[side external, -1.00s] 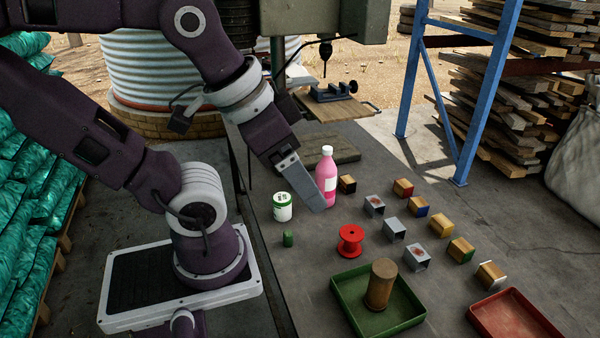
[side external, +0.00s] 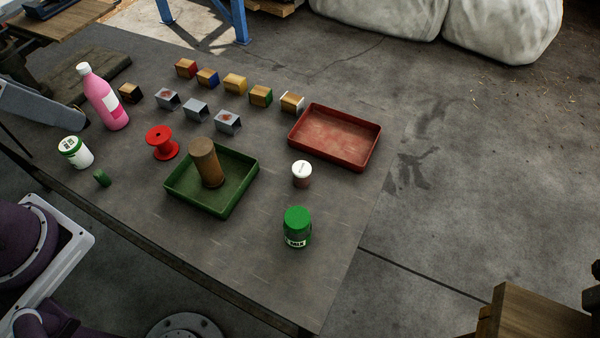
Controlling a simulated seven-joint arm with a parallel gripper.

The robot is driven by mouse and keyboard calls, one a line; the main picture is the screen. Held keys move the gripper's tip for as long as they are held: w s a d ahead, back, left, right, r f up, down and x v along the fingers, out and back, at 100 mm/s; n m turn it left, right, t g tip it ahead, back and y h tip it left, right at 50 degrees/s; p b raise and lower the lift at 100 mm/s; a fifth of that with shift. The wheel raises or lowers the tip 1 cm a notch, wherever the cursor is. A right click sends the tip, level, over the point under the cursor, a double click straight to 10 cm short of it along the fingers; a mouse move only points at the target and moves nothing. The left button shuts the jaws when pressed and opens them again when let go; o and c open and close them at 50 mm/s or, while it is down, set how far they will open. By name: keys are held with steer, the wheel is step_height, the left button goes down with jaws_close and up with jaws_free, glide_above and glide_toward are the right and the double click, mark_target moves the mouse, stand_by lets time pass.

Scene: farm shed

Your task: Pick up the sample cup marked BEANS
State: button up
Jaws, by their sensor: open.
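No BEANS marking is readable in the side external view. A small cup with a white lid and reddish-brown body (side external: 301,174) stands upright between the red and green trays; faint lettering on its lid is too small to read. A white tub with a green band (side external: 76,153) stands at the left, with unreadable dark marks on top. My gripper (side external: 78,122) shows only partly at the left edge, as grey finger metal. It is open, near the pink bottle and above the white tub, apart from the white-lidded cup.
A pink bottle (side external: 104,98) stands beside my gripper. A red spool (side external: 162,143), a small green cylinder (side external: 102,178) and several small blocks (side external: 235,84) are on the table. A green tray (side external: 240,180) holds a brown cylinder (side external: 206,163). A red tray (side external: 375,150) looks empty.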

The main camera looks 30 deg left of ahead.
steer(key=shift+c, duration=0.6)
steer(key=n+g+h, duration=0.8)
steer(key=n+h, duration=0.2)
glide_above(298, 163)
steer(key=s+a, duration=0.2)
steer(key=a, duration=0.2)
step_height(298, 163, down, 20)
steer(key=f+n+h, duration=0.1)
steer(key=f+n, duration=0.1)
steer(key=f, duration=0.3)
steer(key=w+d+f+n+h, duration=0.1)
steer(key=f+n, duration=0.1)
steer(key=f, duration=0.4)
steer(key=w+d+f+n+t+h, duration=0.1)
steer(key=f+n, duration=0.1)
steer(key=f, duration=0.4)
steer(key=shift+w, duration=0.1)
steer(key=shift+n+h, duration=0.3)
steer(key=shift+n, duration=0.1)
steer(key=x, duration=0.5)
steer(key=f+x, duration=0.1)
steer(key=x, duration=0.1)
steer(key=shift+s+a+f, duration=0.1)
steer(key=shift+s, duration=0.15)
jaws_close()
